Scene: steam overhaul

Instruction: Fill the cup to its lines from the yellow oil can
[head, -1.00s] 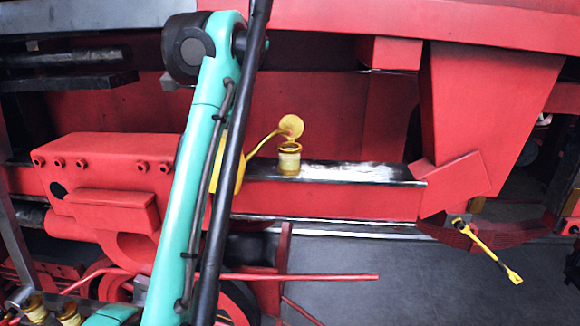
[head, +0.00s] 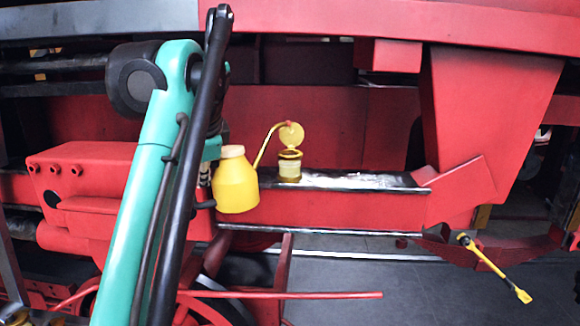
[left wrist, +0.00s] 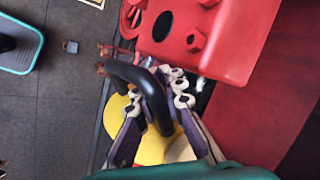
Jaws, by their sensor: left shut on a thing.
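The yellow oil can (head: 236,187) with a pale cap hangs nearly upright in front of the red beam. My left gripper (head: 206,178) is mostly hidden behind my arm at the can's left side. In the left wrist view its fingers (left wrist: 152,100) are shut on the can's black handle (left wrist: 130,72), with the yellow body (left wrist: 152,148) below. The thin spout (head: 263,147) rises right, and its tip overlaps the open round lid. The cup (head: 289,167), yellow with a pale band, stands on the beam under the lid. Its oil level and lines cannot be made out. My right gripper is not seen.
The red beam (head: 340,208) has a bare metal top (head: 360,181), clear right of the cup. A red block (head: 85,175) lies left, a red bracket (head: 475,120) right. A yellow-handled tool (head: 492,267) shows at lower right. A red rod (head: 300,295) crosses below.

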